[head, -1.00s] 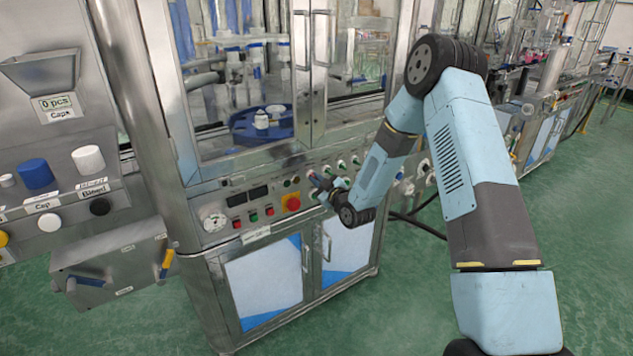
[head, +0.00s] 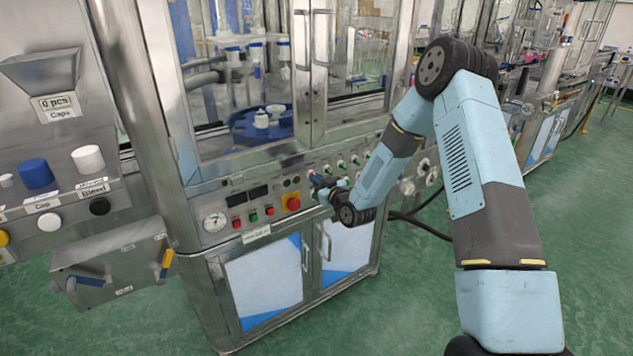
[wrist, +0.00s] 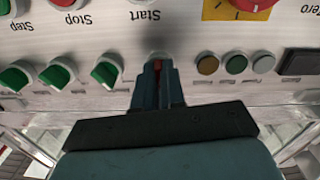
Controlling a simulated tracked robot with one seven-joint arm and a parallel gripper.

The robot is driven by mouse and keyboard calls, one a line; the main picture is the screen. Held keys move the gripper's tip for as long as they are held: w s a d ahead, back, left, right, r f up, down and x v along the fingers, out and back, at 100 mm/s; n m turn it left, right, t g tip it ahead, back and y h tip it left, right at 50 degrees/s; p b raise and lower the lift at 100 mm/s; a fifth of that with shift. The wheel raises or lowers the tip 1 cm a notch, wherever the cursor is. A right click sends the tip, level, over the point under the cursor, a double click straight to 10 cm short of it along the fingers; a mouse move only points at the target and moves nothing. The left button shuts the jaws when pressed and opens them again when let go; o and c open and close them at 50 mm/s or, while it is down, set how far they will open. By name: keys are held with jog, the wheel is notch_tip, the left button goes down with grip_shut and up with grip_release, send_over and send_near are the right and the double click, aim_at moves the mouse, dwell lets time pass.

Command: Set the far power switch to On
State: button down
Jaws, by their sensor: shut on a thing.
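My gripper (wrist: 158,85) is shut around a small switch knob on the steel control panel (wrist: 110,35) in the wrist view. Its fingers hide most of the knob; a reddish strip (wrist: 158,65) shows between them and a pale collar at its base. I take this knob to be the power switch, but its setting and labels cannot be read. In the head view my gripper (head: 318,182) is at the panel, right of the red emergency button (head: 291,202), and the held knob is hidden.
Several green knobs (wrist: 106,71) sit left of my gripper in the wrist view, with three small round buttons (wrist: 236,64) to the right. In the head view, glass doors (head: 320,65) stand above the panel and a cabinet (head: 265,285) below. Green floor is clear in front.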

jog(key=shift+s+f+m, duration=0.1)
jog(key=shift+s+m, duration=0.05)
jog(key=shift+m, duration=3.55)
jog(key=c, duration=1.2)
grip_release()
jog(key=v, duration=1.3)
jog(key=shift+s+d, duration=0.2)
jog(key=shift+d, duration=0.05)
